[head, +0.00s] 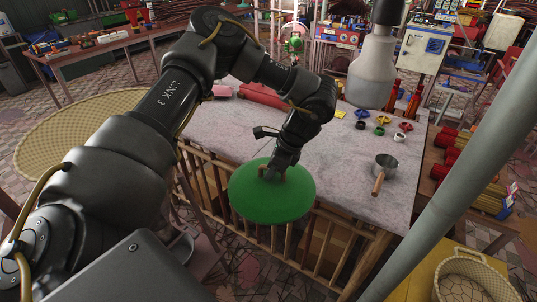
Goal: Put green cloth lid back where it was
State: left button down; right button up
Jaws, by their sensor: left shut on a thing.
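The green cloth lid (258,204) is a round green disc in the head view, in front of and above the near edge of the grey-topped table (340,195). My left gripper (271,174) comes down on it from above and is shut on a small brownish handle at the middle of the lid. The lid looks roughly level and partly covers the slatted wooden side of the table. What lies beneath the lid is hidden. My right gripper does not show.
A metal pan (385,165) with a wooden handle stands on the right of the tabletop. Several small coloured rings lie behind it. A pale grey post (460,155) crosses the right side. A woven basket (470,278) is at the lower right. A large round woven mat (60,140) is at left.

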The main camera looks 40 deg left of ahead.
aim_at(278, 213)
pick_arm(q)
jog(key=s+d+f+n+g+h, duration=0.1)
jog(key=s+d+f+n, duration=0.1)
jog(key=n, duration=0.1)
jog(key=s+d+f+n+g+h, duration=0.1)
jog(key=s+d+f+n, duration=0.2)
jog(key=n, duration=0.1)
jog(key=s+d+f+n+h, duration=0.1)
jog(key=s+d+f+n, duration=0.1)
jog(key=n, duration=0.2)
jog(key=shift+s+d+f+g, duration=0.2)
jog(key=shift+d+g, duration=0.1)
jog(key=shift+g, duration=0.1)
jog(key=s+d+f+n+h, duration=0.1)
jog(key=s+d+f+n, duration=0.1)
jog(key=s+d+f, duration=0.3)
jog(key=shift+s+d, duration=0.3)
jog(key=shift+s, duration=0.95)
